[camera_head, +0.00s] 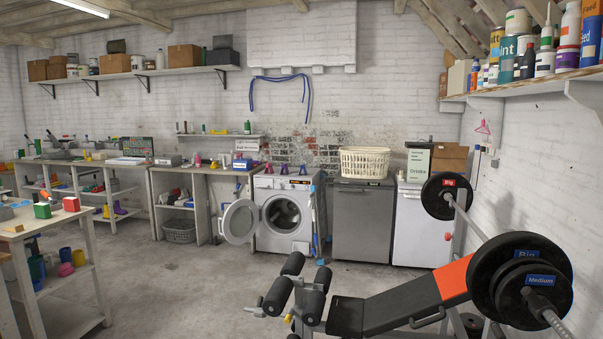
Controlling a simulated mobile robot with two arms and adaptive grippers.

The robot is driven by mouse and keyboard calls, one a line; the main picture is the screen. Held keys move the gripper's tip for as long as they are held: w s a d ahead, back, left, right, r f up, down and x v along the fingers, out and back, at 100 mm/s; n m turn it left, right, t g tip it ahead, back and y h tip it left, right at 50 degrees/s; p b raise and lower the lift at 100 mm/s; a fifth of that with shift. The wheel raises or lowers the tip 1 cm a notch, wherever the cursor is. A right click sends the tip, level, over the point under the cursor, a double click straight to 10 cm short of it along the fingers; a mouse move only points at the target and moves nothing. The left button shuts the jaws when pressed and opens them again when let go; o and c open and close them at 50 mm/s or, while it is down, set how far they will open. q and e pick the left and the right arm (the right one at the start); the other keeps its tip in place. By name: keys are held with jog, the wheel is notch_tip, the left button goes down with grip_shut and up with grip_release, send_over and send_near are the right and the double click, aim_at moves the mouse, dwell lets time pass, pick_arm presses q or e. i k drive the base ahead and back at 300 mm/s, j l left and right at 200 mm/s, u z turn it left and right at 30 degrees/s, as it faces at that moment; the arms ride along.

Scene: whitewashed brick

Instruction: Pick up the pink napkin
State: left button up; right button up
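I cannot make out a pink napkin for sure. Another pink item (65,269) is on that table's lower shelf, next to blue and green cups. A small pink item (197,160) stands on the counter left of the washing machine. All are too small to identify. A pink hanger-like thing (483,128) is on the right wall. Neither of my grippers is in view.
A weight bench (400,305) with a barbell blocks the front right. The washing machine (285,215) has its door (240,221) open to the left. The left table (20,230) stands at the left edge. The concrete floor (170,290) between table and bench is clear.

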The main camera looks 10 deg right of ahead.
aim_at(269, 167)
jog(key=i+j+u, duration=0.35)
jog(key=i, duration=0.2)
jog(key=i+j+u, duration=0.15)
jog(key=i, duration=1)
jog(key=i+j+u, duration=0.2)
jog(key=i, duration=0.95)
jog(key=i+l+z, duration=0.2)
jog(key=i, duration=0.45)
jog(key=i+j+z, duration=0.25)
jog(key=i, duration=0.4)
jog(key=i+z, duration=0.2)
jog(key=i, duration=0.5)
jog(key=i+z, duration=0.3)
jog(key=i, duration=0.25)
jog(key=i+z, duration=0.35)
jog(key=i, duration=0.2)
jog(key=i+j+z, duration=0.3)
jog(key=i, duration=0.25)
jog(key=i+l, duration=0.15)
jog(key=i, duration=0.3)
jog(key=i+l+z, duration=0.15)
jog(key=i, duration=0.3)
jog(key=i+l, duration=0.15)
jog(key=i, duration=0.3)
jog(key=z, duration=0.05)
